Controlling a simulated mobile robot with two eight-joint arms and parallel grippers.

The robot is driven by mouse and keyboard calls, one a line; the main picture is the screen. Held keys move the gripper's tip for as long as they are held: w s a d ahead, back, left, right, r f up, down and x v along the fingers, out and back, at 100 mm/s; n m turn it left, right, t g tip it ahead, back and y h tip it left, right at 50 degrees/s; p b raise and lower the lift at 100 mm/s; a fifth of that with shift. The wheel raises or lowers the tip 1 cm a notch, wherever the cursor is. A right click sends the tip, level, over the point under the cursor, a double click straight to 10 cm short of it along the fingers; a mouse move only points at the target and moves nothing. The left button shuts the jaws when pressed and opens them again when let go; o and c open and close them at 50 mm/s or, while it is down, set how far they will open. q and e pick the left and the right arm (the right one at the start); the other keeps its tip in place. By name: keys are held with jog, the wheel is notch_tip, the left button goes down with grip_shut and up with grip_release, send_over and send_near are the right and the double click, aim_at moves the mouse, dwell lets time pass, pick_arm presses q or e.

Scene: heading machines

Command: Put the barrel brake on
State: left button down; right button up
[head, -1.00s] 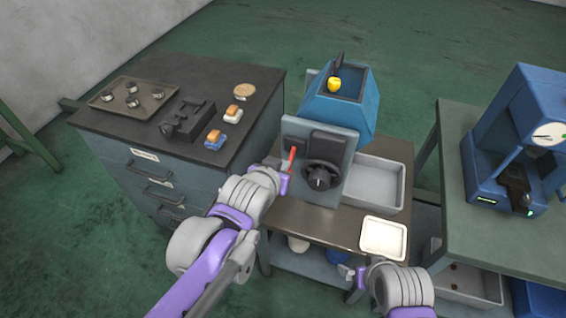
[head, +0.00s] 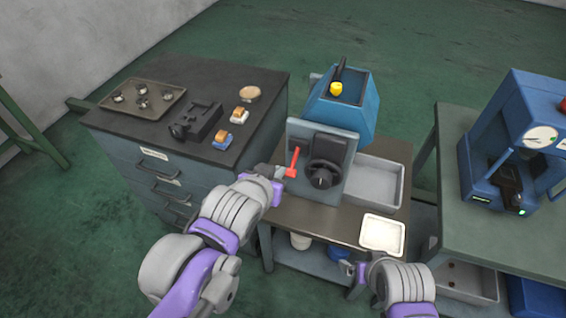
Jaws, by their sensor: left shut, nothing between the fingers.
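The blue machine (head: 362,112) stands on the brown-topped bench with a grey front panel (head: 300,131). A red lever (head: 294,160), likely the barrel brake, is on the panel's left side and points up, leaning slightly right. A black handwheel (head: 322,174) is to its right. My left gripper (head: 280,172) is shut and empty, just left of the lever's lower end; I cannot tell whether they touch. My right gripper (head: 347,268) is low, by the bench's front edge; its fingers are too small to read.
A grey bin (head: 378,184) and a cream tray (head: 382,233) are on the bench to the right. The left cabinet (head: 240,88) holds a tray of parts, a black fixture and two small blocks. A blue press (head: 480,165) stands on the right table.

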pick_arm(q)
jog(key=shift+s+a+r, duration=0.2)
jog(key=shift+s+r, duration=0.05)
jog(key=shift+s, duration=0.4)
jog(key=shift+s+a+r, duration=0.25)
jog(key=shift+s, duration=0.4)
jog(key=shift+s+a+r, duration=0.2)
jog(key=shift+s+r, duration=0.05)
jog(key=shift+s, duration=0.4)
jog(key=shift+a, duration=0.1)
jog(key=s+a+f+n+g+y, duration=0.3)
jog(key=s+a+f+g, duration=0.2)
jog(key=s+a+f, duration=0.5)
jog(key=a+f, duration=0.3)
jog(key=f, duration=0.3)
jog(key=shift+s+a+n, duration=0.2)
jog(key=shift+a+n, duration=0.1)
jog(key=shift+a, duration=0.05)
